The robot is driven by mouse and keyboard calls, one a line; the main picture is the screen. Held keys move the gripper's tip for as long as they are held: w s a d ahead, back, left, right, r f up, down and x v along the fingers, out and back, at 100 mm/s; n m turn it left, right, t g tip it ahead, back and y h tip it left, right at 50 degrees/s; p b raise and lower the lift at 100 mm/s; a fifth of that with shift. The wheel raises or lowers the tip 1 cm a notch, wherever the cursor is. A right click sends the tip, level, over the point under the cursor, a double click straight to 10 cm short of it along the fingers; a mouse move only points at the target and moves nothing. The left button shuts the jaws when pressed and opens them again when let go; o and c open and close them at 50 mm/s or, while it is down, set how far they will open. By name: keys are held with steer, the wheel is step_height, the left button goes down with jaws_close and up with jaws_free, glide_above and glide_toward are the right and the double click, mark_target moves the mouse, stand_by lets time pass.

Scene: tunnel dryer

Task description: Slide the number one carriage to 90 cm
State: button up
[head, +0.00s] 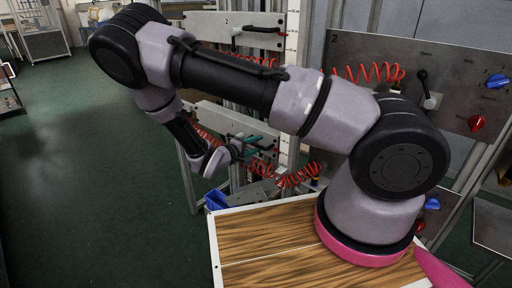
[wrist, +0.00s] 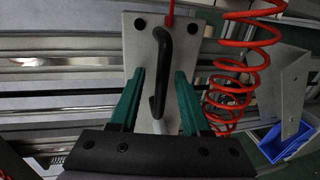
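My gripper (wrist: 158,88), with two teal fingers, is open. In the wrist view its fingers stand on either side of a black bar handle (wrist: 163,45), apart from it as far as I can see. The handle is fixed to a pale grey plate (wrist: 138,28) with black bolts. A pale upright strip with small marks (head: 292,45), apparently a scale, stands beside the plates.
Red coiled hoses (head: 295,178) hang close to my gripper. A grey panel (head: 450,65) marked 2, with a lever and knobs, stands at right. A blue bin (head: 216,200) sits low by the frame. A wood-topped surface (head: 270,240) is in front. Green floor at left is clear.

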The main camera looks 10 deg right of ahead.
steer(key=v, duration=1)
steer(key=shift+s+a, duration=0.25)
steer(key=shift+a, duration=0.05)
steer(key=shift+r, duration=0.1)
steer(key=s+d+r+m+y, duration=0.3)
steer(key=s+d+r+y, duration=0.1)
steer(key=r, duration=0.9)
steer(key=s+d+r+m+g+y, duration=0.1)
steer(key=s+d+r+m+y, duration=0.3)
steer(key=r, duration=0.9)
steer(key=s+d+r+m+g+y, duration=0.1)
steer(key=s+d+r+m+y, duration=0.3)
steer(key=r, duration=0.9)
steer(key=s+d+y, duration=0.2)
steer(key=s, duration=0.1)
steer(key=shift+s+y, duration=0.3)
steer(key=shift+s, duration=0.1)
